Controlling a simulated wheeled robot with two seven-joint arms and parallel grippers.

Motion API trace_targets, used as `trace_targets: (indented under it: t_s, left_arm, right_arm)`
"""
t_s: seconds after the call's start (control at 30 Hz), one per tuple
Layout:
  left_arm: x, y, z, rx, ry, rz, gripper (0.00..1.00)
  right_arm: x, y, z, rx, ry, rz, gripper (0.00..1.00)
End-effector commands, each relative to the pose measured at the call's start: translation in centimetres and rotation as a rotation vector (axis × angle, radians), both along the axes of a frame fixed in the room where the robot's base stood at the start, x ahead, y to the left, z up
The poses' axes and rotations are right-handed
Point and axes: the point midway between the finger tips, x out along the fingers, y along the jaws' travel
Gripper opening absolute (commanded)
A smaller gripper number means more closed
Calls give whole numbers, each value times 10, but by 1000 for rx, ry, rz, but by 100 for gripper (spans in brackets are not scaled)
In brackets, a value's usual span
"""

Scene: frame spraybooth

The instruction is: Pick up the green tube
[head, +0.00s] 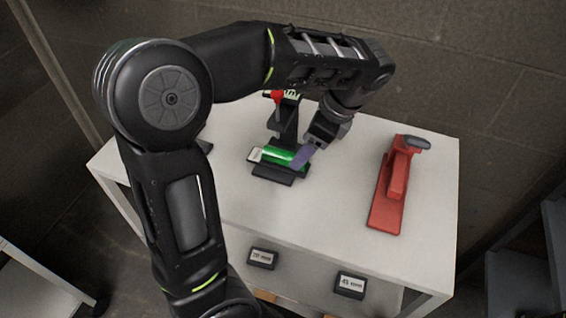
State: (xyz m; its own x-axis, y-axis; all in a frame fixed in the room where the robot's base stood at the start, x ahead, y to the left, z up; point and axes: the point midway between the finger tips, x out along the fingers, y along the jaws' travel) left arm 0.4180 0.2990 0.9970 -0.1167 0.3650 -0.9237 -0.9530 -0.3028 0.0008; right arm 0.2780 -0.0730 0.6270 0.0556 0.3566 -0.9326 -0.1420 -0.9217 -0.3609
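The green tube (277,155) lies on its side in a low black holder (273,173) on the white table, with a pale end at its left. My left gripper (300,160) reaches down from the upper right to the tube's right end. A purple finger shows beside or over that end. The other finger is hidden, so I cannot tell whether it grips the tube. My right gripper is not in view.
A black stand with a red part (276,97) rises just behind the tube. A red tool with a dark knob (390,190) stands at the right of the white table (330,215). Two small black labelled blocks (262,259) (350,286) are at the front.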

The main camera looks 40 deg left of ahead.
Motion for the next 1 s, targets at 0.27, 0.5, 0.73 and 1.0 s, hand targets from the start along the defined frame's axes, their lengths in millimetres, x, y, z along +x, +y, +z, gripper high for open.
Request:
trace_targets:
  t_s: [0.27, 0.5, 0.73, 1.0]
  left_arm:
    - [0, 1, -3, -1, -1, 0, 67]
    - [-2, 6, -17, 0, 1, 1, 67]
    - [-6, 20, -43, 0, 2, 1, 67]
    - [-7, 22, -51, -1, -1, 0, 67]
  right_arm:
    - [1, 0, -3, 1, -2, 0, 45]
    - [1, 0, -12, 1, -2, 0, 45]
    - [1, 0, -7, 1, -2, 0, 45]
    - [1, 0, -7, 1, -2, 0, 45]
